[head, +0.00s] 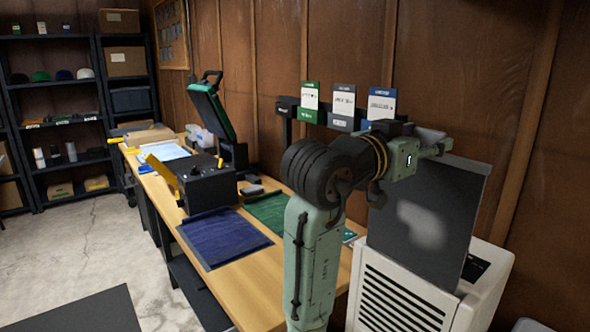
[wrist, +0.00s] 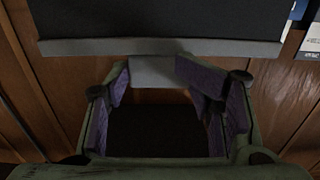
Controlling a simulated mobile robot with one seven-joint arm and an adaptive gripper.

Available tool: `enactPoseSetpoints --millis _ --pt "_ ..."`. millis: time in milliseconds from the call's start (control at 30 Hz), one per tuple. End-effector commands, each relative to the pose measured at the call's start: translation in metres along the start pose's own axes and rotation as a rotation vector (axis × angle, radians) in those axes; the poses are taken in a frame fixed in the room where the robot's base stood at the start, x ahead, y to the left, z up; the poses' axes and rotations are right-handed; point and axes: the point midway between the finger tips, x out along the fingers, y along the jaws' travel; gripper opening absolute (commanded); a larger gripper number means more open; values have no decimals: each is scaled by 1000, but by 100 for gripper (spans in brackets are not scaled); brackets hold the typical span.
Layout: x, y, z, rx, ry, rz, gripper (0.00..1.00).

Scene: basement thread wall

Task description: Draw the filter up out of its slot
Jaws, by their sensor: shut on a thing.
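The filter (head: 425,212) is a flat dark panel with a grey edge. It stands upright above the white housing (head: 405,290) at the right of the head view, with most of its face showing. Its lower edge meets the housing top; I cannot tell whether it is still inside the slot. The slot itself is hidden behind the panel. My gripper (head: 436,146) is at the filter's top edge. In the wrist view my gripper (wrist: 153,78) is shut on the light grey tab of the filter (wrist: 160,47), between its purple pads.
A wooden workbench (head: 225,265) runs along the wall left of the housing, with a blue cloth (head: 225,236), a green cloth (head: 266,211) and a black press (head: 208,183). Three cards (head: 344,107) hang on the wall behind my arm. Shelves stand far left.

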Motion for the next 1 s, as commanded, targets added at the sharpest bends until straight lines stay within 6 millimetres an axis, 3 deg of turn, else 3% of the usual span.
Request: enactPoseSetpoints --millis 800,1000 --pt "-83 -1 -1 0 1 -2 25" --pt "-93 0 0 0 0 0 25"
